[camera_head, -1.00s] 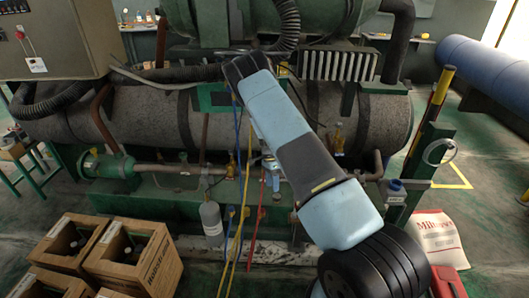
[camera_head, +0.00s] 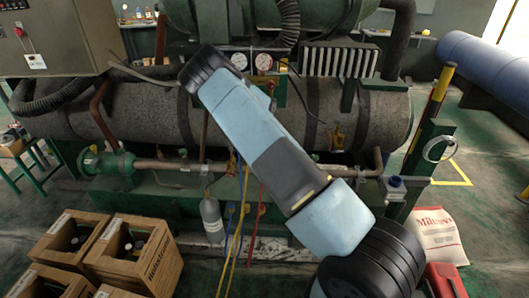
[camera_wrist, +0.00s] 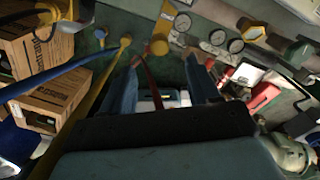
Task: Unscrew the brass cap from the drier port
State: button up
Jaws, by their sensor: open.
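My gripper (camera_wrist: 163,72) shows in the wrist view as two blue fingers spread apart, with a red hose seen between them and nothing gripped. In the head view my raised arm hides it. I cannot pick out the brass cap or the drier port with certainty in either view. A green cylinder (camera_head: 110,168) on the brownish pipe stands at the lower left of the machine in the head view; I cannot tell whether it is the drier. A yellow-brass fitting (camera_wrist: 160,36) shows beyond the fingers in the wrist view.
Yellow (camera_wrist: 100,82), blue (camera_wrist: 50,80) and red hoses run close to my gripper. Pressure gauges (camera_head: 263,62) are on the machine. A grey cylinder (camera_head: 211,218) stands at its front.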

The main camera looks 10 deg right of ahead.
jog(key=shift+f, duration=4.25)
jog(key=shift+s+f, duration=0.1)
jog(key=shift+c, duration=0.3)
jog(key=c, duration=1)
jog(key=shift+c, duration=0.2)
jog(key=shift+n, duration=1)
jog(key=shift+r, duration=2.5)
